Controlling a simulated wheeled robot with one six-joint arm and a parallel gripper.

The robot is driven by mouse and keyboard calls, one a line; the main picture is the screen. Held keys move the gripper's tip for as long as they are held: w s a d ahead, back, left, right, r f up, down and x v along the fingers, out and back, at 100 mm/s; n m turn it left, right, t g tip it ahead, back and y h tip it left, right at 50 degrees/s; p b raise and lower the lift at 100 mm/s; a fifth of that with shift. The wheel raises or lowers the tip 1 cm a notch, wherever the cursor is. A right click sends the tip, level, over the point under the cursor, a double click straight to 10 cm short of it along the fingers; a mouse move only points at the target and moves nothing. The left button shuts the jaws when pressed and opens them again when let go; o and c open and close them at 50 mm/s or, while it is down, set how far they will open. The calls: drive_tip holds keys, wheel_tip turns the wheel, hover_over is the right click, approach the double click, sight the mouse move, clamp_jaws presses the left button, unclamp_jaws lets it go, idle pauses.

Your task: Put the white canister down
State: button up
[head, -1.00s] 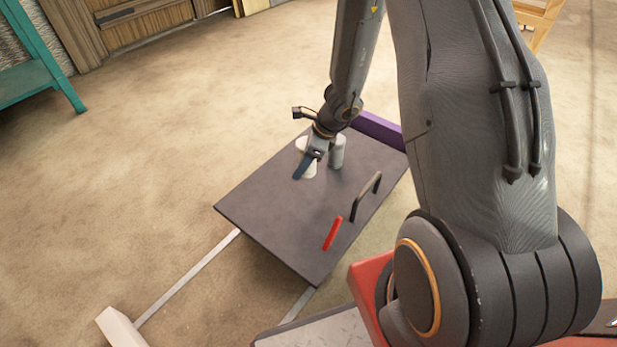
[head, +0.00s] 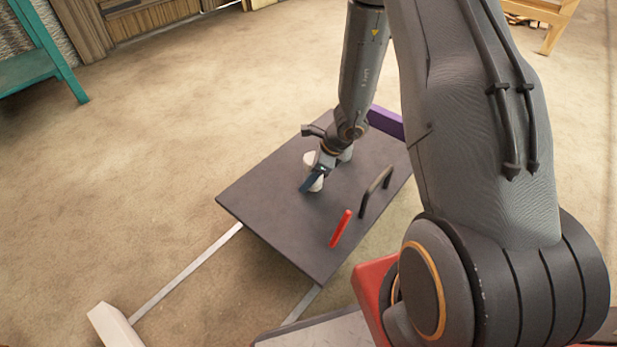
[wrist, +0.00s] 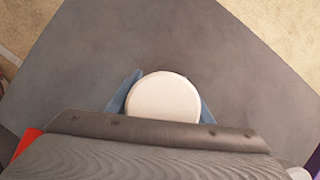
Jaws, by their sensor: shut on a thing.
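The white canister (head: 311,158) is at the far part of the dark grey board (head: 265,205) in the head view. My gripper (head: 308,183) has blue fingers and is shut on the canister. In the wrist view the canister's round white lid (wrist: 164,98) shows between the two blue fingers (wrist: 122,92). Its base is at or just above the board; I cannot tell whether it touches. A second pale cylinder (head: 346,155) stands behind my gripper, mostly hidden.
A black handle (head: 376,190) and a red bar (head: 341,229) are on the board's right part. A purple block (head: 386,123) is at its far right edge. The board's left part is bare. A teal table (head: 40,65) stands at the upper left.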

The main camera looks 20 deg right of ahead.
drive_tip(key=o, duration=1.2)
drive_tip(key=shift+f, duration=0.1)
drive_tip(key=p+v, duration=0.6)
drive_tip(key=v, duration=0.6)
drive_tip(key=s+a+r+n+g, duration=0.1)
drive_tip(key=s+a+r+n, duration=0.2)
drive_tip(key=a+r+n, duration=0.45)
drive_tip(key=s+a+r+n+g, duration=0.1)
drive_tip(key=s+a+r+n, duration=0.35)
drive_tip(key=a+r, duration=0.6)
drive_tip(key=s+a+r+n, duration=0.2)
drive_tip(key=s+r+n, duration=0.2)
drive_tip(key=s+n, duration=0.2)
drive_tip(key=s+a+r+n+h, duration=0.1)
drive_tip(key=s+r+n, duration=0.3)
drive_tip(key=s+n, duration=0.2)
drive_tip(key=s+a+r+n+h, duration=0.1)
drive_tip(key=s+r+n, duration=0.3)
drive_tip(key=s, duration=0.5)
drive_tip(key=shift+a+r+n, duration=0.15)
drive_tip(key=shift+a+n, duration=0.25)
drive_tip(key=shift+n, duration=0.05)
drive_tip(key=shift+a+r+n, duration=0.2)
drive_tip(key=shift+a+n, duration=0.25)
